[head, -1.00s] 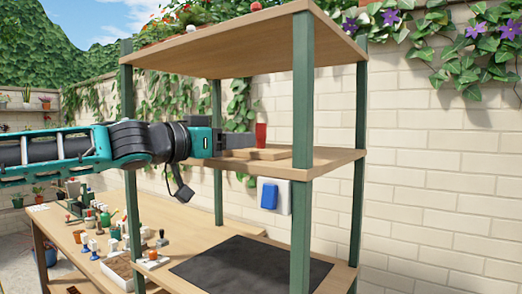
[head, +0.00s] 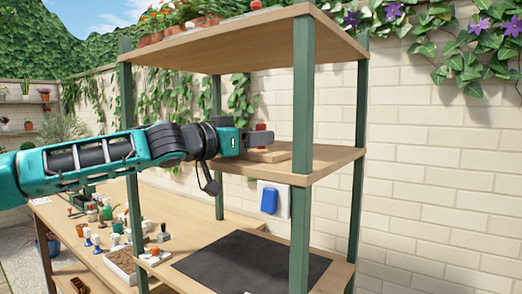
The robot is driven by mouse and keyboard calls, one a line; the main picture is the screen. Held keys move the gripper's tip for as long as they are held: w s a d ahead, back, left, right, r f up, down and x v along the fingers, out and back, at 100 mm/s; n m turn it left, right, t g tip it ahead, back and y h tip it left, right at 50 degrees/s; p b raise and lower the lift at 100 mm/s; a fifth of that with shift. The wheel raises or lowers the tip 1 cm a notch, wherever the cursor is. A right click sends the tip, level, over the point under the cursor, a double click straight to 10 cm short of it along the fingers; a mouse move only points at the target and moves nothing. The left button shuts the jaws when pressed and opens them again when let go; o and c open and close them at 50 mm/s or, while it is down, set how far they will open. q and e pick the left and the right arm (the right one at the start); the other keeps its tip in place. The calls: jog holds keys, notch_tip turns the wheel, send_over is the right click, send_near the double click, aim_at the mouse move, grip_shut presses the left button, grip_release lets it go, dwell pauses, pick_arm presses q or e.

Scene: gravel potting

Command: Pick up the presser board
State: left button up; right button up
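The presser board (head: 268,156) is a flat wooden board with an upright red handle (head: 261,127). It lies on the middle shelf (head: 325,158) of a rack with green posts. My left gripper (head: 262,139) reaches in from the left between the posts, with its grey fingers level with the handle and overlapping it in the picture. The fingers hide the lower part of the handle, and I cannot tell whether they are closed on it. My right gripper is not in view.
A green post (head: 303,110) stands just right of the gripper, and the top shelf (head: 250,38) hangs above it. Below is a shelf with a dark mat (head: 250,265). A bench (head: 190,225) at the left holds small tools and a tray (head: 122,265).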

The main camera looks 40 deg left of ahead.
pick_arm(q)
grip_shut()
jog(key=shift+r, duration=0.2)
dwell(0.4)
